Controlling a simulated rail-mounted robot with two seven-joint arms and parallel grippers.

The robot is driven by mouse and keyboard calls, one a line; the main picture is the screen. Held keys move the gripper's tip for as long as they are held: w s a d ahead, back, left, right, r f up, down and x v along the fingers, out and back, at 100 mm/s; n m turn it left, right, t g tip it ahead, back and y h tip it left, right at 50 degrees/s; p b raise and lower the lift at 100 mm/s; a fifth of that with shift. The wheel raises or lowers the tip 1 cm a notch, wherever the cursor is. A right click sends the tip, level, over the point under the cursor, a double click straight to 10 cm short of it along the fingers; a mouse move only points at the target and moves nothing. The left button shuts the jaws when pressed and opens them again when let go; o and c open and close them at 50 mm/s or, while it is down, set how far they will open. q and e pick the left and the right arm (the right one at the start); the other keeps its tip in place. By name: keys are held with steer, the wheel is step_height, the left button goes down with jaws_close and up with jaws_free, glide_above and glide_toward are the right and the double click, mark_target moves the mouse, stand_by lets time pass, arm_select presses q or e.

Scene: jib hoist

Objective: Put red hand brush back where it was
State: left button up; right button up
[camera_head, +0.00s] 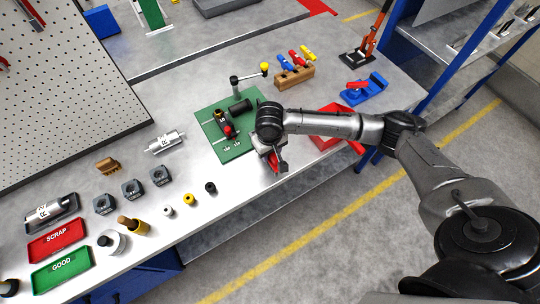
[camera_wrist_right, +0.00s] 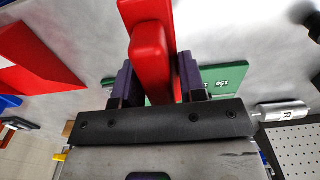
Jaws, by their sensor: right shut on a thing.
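The red hand brush (camera_wrist_right: 150,45) is between the two dark fingers of my right gripper (camera_wrist_right: 158,80) in the right wrist view. Its red body stands out past the fingertips; no bristles can be made out. In the head view my right gripper (camera_head: 276,158) is over the front part of the bench, just right of the green plate (camera_head: 236,151). Only a small red part of the brush (camera_head: 273,168) shows there, the rest hidden by the gripper. I cannot tell whether the brush touches the bench. My left gripper is out of view.
A red tray (camera_head: 354,146) lies right of my gripper, partly behind my arm. A wooden block with coloured-handled tools (camera_head: 294,77) and a blue fixture (camera_head: 366,91) stand behind. Left are a silver cylinder (camera_head: 165,141), several small parts, and the SCRAP (camera_head: 59,240) and GOOD (camera_head: 62,269) trays.

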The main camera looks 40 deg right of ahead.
mark_target(270, 157)
step_height(270, 157, down, 3)
steer(key=shift+f, duration=0.15)
steer(key=o, duration=0.9)
steer(key=shift+f, duration=0.1)
